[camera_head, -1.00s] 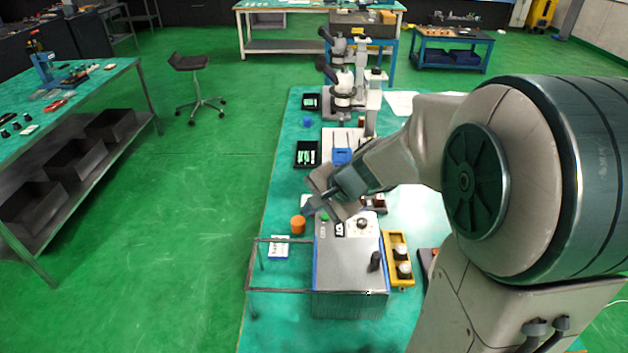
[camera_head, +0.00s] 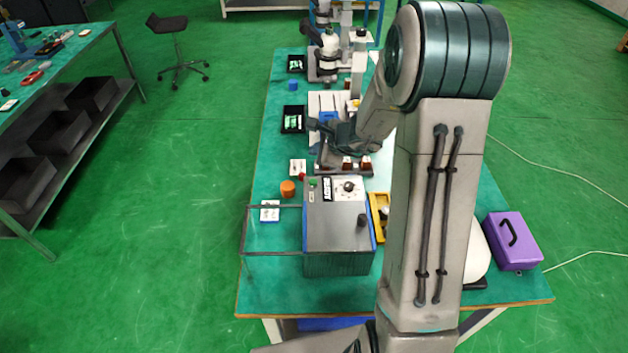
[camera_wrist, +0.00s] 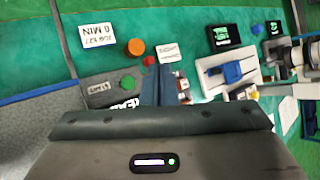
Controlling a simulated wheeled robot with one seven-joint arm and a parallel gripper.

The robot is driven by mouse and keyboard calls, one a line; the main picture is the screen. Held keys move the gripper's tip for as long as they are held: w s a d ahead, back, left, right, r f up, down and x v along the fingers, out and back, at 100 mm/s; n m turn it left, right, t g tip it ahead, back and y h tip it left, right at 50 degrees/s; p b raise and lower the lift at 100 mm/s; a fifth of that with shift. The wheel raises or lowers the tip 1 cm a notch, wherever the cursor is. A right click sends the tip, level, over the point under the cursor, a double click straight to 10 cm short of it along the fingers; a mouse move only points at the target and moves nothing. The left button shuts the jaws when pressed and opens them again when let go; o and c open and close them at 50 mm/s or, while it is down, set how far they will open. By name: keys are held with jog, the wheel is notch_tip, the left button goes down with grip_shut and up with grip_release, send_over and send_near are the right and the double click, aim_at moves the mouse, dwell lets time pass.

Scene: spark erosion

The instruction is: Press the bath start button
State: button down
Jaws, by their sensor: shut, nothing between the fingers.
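The grey bath unit (camera_head: 338,228) stands on the green bench, with a dark strip on its far end. A green button (camera_head: 313,183) sits on that strip at the left, beside a dial (camera_head: 347,187). In the wrist view the green button (camera_wrist: 128,82) shows next to a small label reading START, just left of my fingers. My gripper (camera_wrist: 158,70) is shut and empty, and its fingers partly cover the strip. In the head view my gripper (camera_head: 314,124) is beyond the unit's far end, apart from the button.
A red knob (camera_head: 301,176) and an orange cylinder (camera_head: 288,189) stand left of the strip. Microscopes (camera_head: 328,57) stand farther back.

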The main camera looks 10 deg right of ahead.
jog(key=shift+f, duration=0.15)
jog(key=b, duration=0.6)
send_over(316, 184)
notch_tip(316, 184, down, 8)
jog(key=shift+r, duration=0.15)
jog(key=shift+f+b, duration=0.4)
jog(key=shift+b, duration=0.15)
jog(key=shift+f, duration=0.15)
dwell(1.1)
jog(key=shift+f+b, duration=0.25)
jog(key=shift+b, duration=0.4)
jog(key=shift+f+b, duration=0.5)
jog(key=shift+b, duration=0.15)
dwell(0.4)
jog(key=shift+r, duration=0.1)
jog(key=shift+r+p, duration=0.6)
jog(key=shift+r, duration=0.2)
